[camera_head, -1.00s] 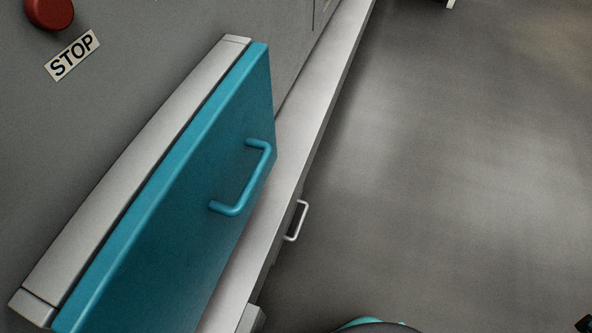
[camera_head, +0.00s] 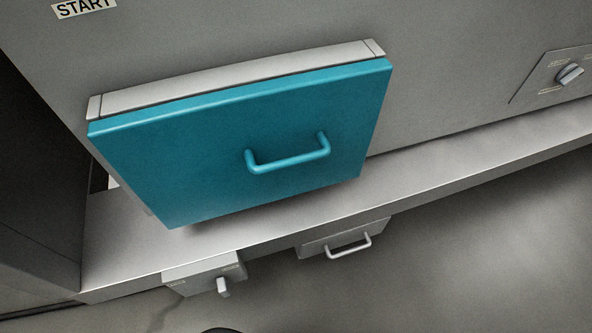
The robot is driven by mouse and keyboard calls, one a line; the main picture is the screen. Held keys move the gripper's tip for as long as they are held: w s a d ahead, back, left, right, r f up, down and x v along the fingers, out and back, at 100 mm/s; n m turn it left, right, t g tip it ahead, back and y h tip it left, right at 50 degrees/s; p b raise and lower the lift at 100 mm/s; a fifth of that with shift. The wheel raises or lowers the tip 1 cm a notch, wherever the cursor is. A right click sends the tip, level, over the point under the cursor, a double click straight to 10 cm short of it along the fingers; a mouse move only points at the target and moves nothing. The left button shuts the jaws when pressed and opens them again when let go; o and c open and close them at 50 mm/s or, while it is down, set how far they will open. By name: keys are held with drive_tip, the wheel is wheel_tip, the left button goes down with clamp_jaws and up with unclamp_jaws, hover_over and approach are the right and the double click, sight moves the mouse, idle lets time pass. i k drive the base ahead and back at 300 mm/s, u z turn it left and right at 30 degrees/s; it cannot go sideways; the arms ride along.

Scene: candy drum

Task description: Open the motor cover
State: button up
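The motor cover appears to be the teal panel (camera_head: 210,150) on the front of the grey machine. It sits against a pale frame (camera_head: 240,78) that runs along its top edge. A teal bar handle (camera_head: 290,160) stands out from the panel, right of its middle. The panel looks shut. My gripper is not in view, and nothing touches the handle.
A grey ledge (camera_head: 440,165) runs below the panel. Under it are a small box with a latch (camera_head: 222,286) and a drawer with a metal handle (camera_head: 350,246). A rotary knob (camera_head: 569,74) is at right. Open floor (camera_head: 500,250) lies lower right.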

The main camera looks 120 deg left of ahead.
sight(198, 158)
drive_tip(key=u, duration=4.05)
drive_tip(key=i, duration=0.45)
drive_tip(key=k, duration=0.45)
drive_tip(key=z, duration=1.65)
drive_tip(key=k, duration=0.95)
drive_tip(key=u, duration=1)
drive_tip(key=i, duration=0.45)
